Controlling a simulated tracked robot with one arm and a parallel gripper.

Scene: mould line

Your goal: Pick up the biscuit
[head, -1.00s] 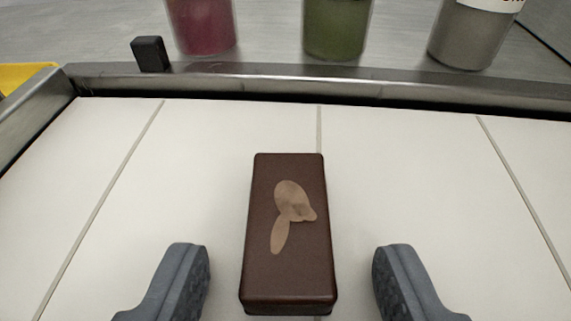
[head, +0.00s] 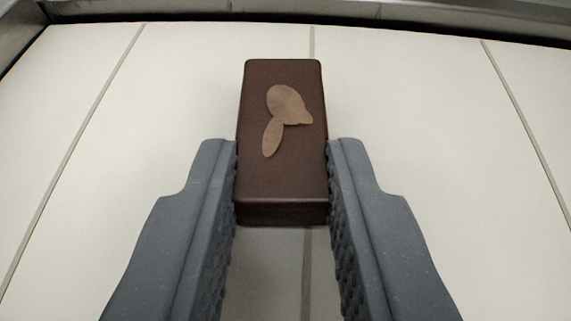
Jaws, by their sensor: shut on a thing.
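The biscuit (head: 284,176) is a dark brown, chocolate-coloured block with a lighter tan bird-like shape on its top. It lies lengthwise away from me in the middle of the head view. My gripper (head: 284,160) has one grey, ridged finger on each side of it. The fingers are shut on the near part of its long sides, and its far part sticks out beyond the fingertips. I cannot tell whether its underside is touching the tiles.
A surface of white tiles (head: 430,110) with thin grey joints lies around the biscuit and is clear on both sides. A raised metal rim (head: 350,12) runs along the far edge, with a corner at the far left.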

